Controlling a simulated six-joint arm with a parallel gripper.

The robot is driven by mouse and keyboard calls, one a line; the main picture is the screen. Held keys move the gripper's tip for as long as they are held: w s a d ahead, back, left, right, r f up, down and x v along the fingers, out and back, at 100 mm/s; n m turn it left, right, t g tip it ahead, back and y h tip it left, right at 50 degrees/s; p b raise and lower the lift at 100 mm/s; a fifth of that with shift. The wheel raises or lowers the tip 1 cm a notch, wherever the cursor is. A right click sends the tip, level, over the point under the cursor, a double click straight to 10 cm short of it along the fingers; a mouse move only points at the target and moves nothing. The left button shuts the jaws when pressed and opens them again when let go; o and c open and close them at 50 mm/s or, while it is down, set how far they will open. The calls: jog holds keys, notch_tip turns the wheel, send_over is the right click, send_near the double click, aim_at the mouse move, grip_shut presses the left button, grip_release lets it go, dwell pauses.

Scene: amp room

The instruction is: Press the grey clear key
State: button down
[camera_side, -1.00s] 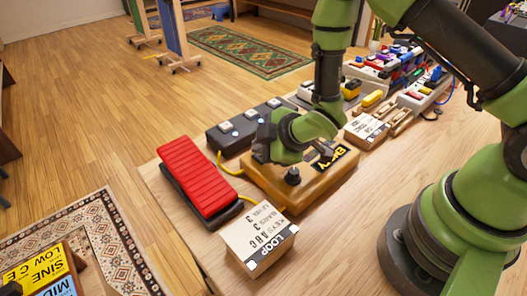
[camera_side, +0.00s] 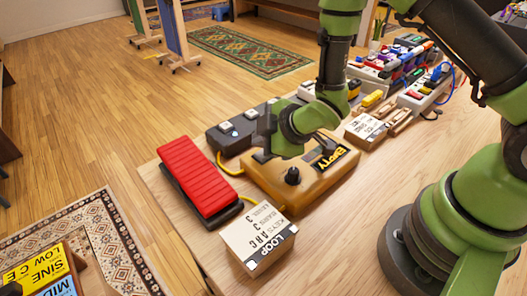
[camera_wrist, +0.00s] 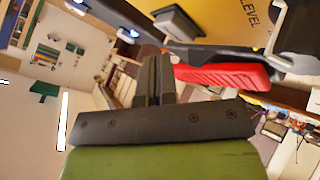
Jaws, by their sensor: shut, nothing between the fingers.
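My gripper (camera_side: 264,132) is shut and empty. In the side view its dark end is above the back edge of the gold-brown looper box (camera_side: 292,196), beside the dark pedal box behind it. The looper box has a black knob (camera_side: 292,176) and a label reading EMPTY (camera_side: 330,158). In the wrist view my closed fingers (camera_wrist: 156,62) point toward a dark grey key-like block (camera_wrist: 178,22) at the edge of the yellow LEVEL surface (camera_wrist: 230,22). They look apart from it. I cannot tell for certain whether this is the clear key. My wrist hides part of the looper box in the side view.
A red pedal (camera_side: 198,175) stands left of the looper box. The dark pedal box (camera_side: 238,135) has pale buttons. A LOOP card block (camera_side: 258,240) stands in front, another card block (camera_side: 366,130) to the right. A yellow cable (camera_side: 228,168) runs beside the pedal.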

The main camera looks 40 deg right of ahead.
jog(key=shift+r, duration=2.55)
jog(key=s+d+r+m+h, duration=0.1)
jog(key=s+d+r+m, duration=0.2)
jog(key=r, duration=0.4)
jog(key=s+d+r+m, duration=0.1)
jog(key=s+r+m, duration=0.2)
jog(key=r+m, duration=0.25)
jog(key=s+r+m+g, duration=0.1)
jog(key=s+r+m, duration=0.2)
jog(key=s, duration=0.4)
jog(key=s+r+m+y, duration=0.1)
jog(key=s+r+m, duration=0.2)
jog(key=s, duration=0.4)
jog(key=shift+s+d+r+m+g, duration=0.15)
jog(key=shift+d+r+m+g, duration=0.15)
jog(key=shift+r+m+g, duration=0.15)
